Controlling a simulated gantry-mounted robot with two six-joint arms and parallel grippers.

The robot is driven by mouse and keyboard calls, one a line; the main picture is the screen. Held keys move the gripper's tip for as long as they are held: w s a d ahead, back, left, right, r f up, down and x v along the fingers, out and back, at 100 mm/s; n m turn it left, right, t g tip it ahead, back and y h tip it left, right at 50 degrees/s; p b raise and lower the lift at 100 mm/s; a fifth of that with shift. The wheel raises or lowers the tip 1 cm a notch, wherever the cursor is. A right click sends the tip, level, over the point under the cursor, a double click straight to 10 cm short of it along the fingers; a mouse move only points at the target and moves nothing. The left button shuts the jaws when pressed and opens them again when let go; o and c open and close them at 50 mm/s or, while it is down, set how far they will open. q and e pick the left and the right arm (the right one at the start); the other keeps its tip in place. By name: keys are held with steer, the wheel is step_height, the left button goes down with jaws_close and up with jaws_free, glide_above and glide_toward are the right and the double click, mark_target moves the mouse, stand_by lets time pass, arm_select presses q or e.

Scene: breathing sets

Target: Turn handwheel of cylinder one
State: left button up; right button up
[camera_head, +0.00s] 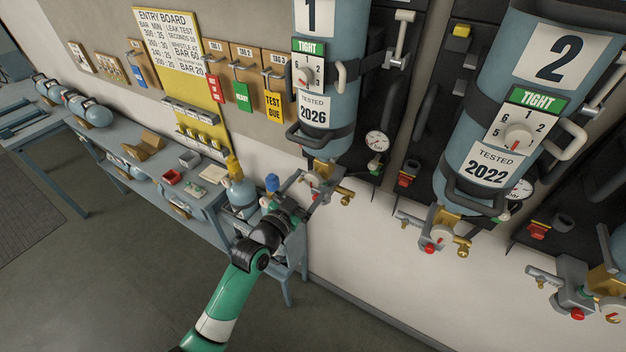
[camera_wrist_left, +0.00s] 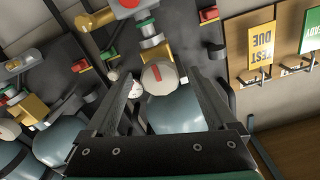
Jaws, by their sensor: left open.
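Cylinder one (camera_head: 324,95) is a blue upright bottle with a "1" label, a TIGHT tag and a dial. Its brass and grey valve (camera_head: 325,178) is at its lower end. In the left wrist view, the round pale handwheel with a red mark (camera_wrist_left: 158,76) shows between the fingers, with the blue cylinder body (camera_wrist_left: 178,115) below it. My left gripper (camera_head: 303,198) is open beside the valve in the head view; it also shows in the left wrist view (camera_wrist_left: 165,88). Whether the fingers touch the wheel cannot be told. My right gripper is not in view.
Cylinder two (camera_head: 510,110) hangs to the right with its own valve (camera_head: 440,230). A gauge (camera_head: 376,141) is right of cylinder one. A small blue cylinder (camera_head: 240,195) stands on the bench (camera_head: 130,180) to the left. Tags hang on the wall board.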

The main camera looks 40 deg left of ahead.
arm_select(q)
steer(key=shift+x, duration=1.25)
steer(key=c, duration=1.4)
steer(key=shift+o, duration=0.2)
steer(key=shift+n, duration=0.4)
steer(key=n+p, duration=0.1)
steer(key=n, duration=0.4)
steer(key=shift+d, duration=0.1)
steer(key=n+p, duration=0.2)
steer(key=n, duration=0.4)
steer(key=shift+r, duration=0.1)
steer(key=o, duration=1.4)
steer(key=shift+d, duration=0.1)
steer(key=shift+c, duration=0.2)
